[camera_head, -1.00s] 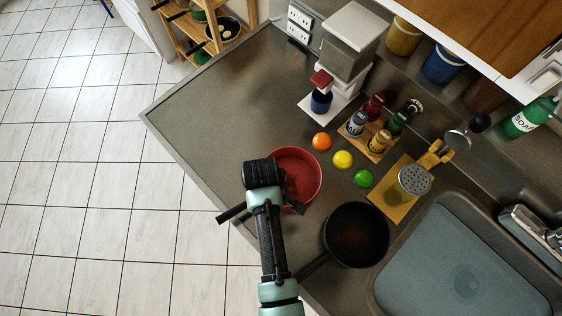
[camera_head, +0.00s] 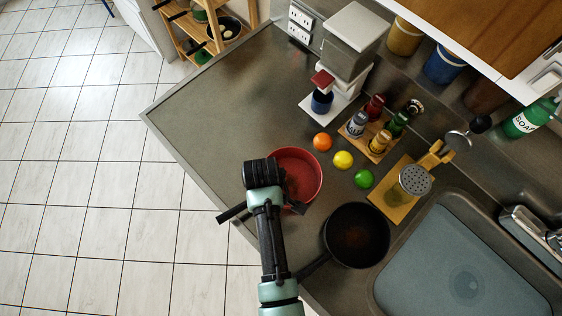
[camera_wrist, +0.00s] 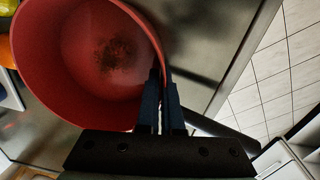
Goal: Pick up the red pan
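The red pan (camera_head: 308,168) sits at the counter's front edge, partly hidden behind my arm in the head view. In the wrist view the red pan (camera_wrist: 60,60) fills the upper left, with a dark mark on its inside bottom. My gripper (camera_wrist: 162,78) is at the pan's right side there. Its two blue-black fingers are close together, with the pan's wall and rim between them. A black bar, apparently the pan's handle, runs from beside the fingers to the lower right. I cannot tell whether the pan touches the counter.
A black pan (camera_head: 357,237) stands close to the right. Orange (camera_head: 322,142), yellow (camera_head: 342,159) and green (camera_head: 364,178) balls lie beyond the red pan. A bottle rack (camera_head: 378,152) and grater board (camera_head: 379,198) stand behind. The counter's left part (camera_head: 225,110) is clear.

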